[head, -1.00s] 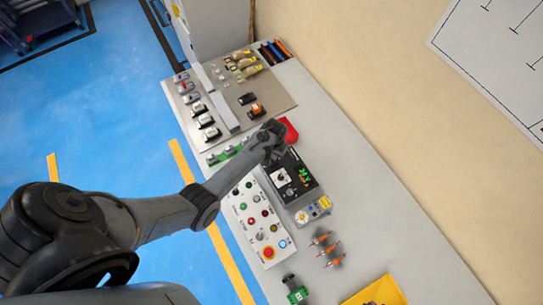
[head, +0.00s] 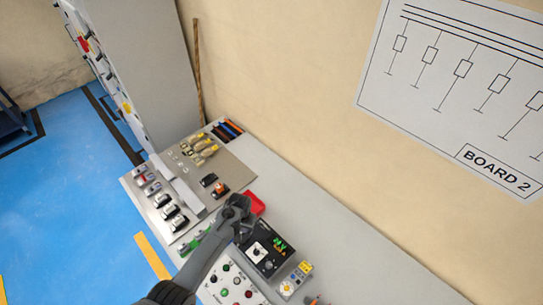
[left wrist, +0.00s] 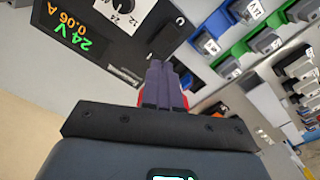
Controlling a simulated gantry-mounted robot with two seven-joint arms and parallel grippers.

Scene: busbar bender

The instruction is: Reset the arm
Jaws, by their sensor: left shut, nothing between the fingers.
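My left arm comes in from the lower left of the head view. Its gripper (head: 240,207) is above the bench, at the far end of the black power supply (head: 267,252). In the left wrist view the fingers (left wrist: 162,85) are together with nothing between them. A red thing (head: 256,202) lies just beyond the gripper and is partly hidden behind it; red edges also show beside the fingers in the left wrist view. The power supply's display (left wrist: 68,30) reads 24 V and 0.06 A. My right gripper is in neither view.
A control box with buttons (head: 229,283) stands nearer the bench front. A panel (head: 165,212) with several devices lies at the bench's left end. A tall grey cabinet (head: 150,70) stands behind that end. The bench's right part (head: 345,245) is clear.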

